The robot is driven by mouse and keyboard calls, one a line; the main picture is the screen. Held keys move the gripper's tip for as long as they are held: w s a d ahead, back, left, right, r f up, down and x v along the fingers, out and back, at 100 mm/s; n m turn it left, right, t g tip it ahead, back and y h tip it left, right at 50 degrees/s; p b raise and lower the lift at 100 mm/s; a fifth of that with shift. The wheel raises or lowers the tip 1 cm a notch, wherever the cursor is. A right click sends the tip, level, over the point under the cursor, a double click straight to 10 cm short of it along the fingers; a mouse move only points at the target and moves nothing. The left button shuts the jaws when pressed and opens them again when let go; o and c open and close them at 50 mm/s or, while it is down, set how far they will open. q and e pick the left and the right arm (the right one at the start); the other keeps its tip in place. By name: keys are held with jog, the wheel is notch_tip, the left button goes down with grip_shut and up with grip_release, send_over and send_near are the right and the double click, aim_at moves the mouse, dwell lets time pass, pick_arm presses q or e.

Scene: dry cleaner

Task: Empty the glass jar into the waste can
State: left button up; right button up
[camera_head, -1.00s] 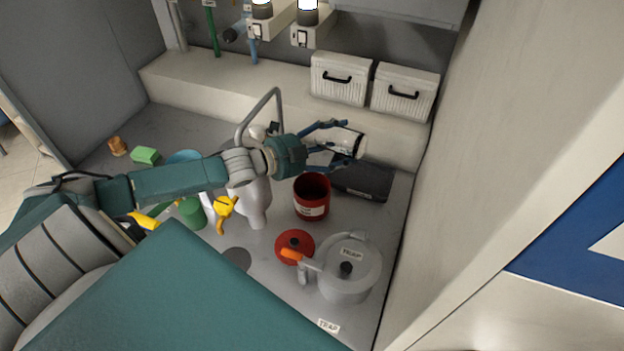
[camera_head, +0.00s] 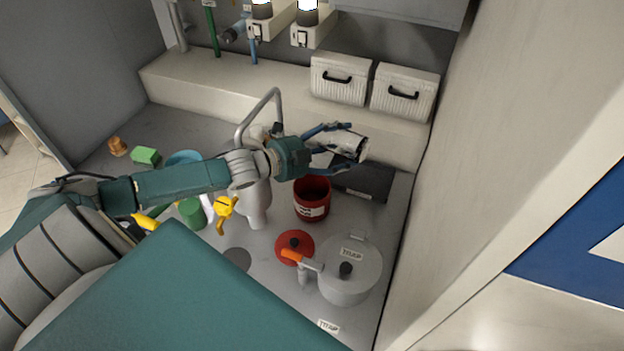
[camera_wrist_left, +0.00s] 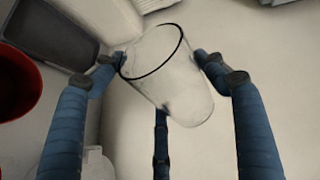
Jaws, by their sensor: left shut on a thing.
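My left gripper (camera_head: 338,147) is shut on the glass jar (camera_head: 342,150), a clear cylinder with a dark rim. In the head view, the jar lies tipped over in the fingers, held above the counter. In the left wrist view, the jar (camera_wrist_left: 172,85) sits tilted between the blue fingers with its mouth toward the upper left; I cannot make out contents. The open red can (camera_head: 312,212), likely the waste can, stands below and slightly left of the jar; its label is unreadable. Its rim (camera_wrist_left: 34,85) shows at the left wrist view's left edge. My right gripper is not in view.
A dark grey bin (camera_head: 372,180) stands behind the red can. A red lid (camera_head: 294,240) and a grey pot labelled TRAP (camera_head: 350,285) stand in front. Two white boxes (camera_head: 338,80) sit on the ledge behind. A tall cabinet side bounds the right.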

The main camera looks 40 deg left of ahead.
pick_arm(q)
jog(key=shift+s+d+f+m+y, duration=0.1)
jog(key=shift+d+f+m+y, duration=0.2)
jog(key=shift+f+m, duration=0.25)
notch_tip(320, 180, down, 18)
jog(key=d+m+y+b, duration=0.1)
jog(key=m+y+b, duration=0.3)
jog(key=m+y, duration=0.3)
jog(key=r+m, duration=0.1)
jog(key=d+r+m+y+p, duration=0.1)
jog(key=m, duration=0.1)
jog(key=s+d+r+m+y+p, duration=0.1)
jog(key=r+m, duration=0.1)
jog(key=shift+s+d, duration=0.1)
jog(key=shift+d, duration=0.05)
dwell(0.5)
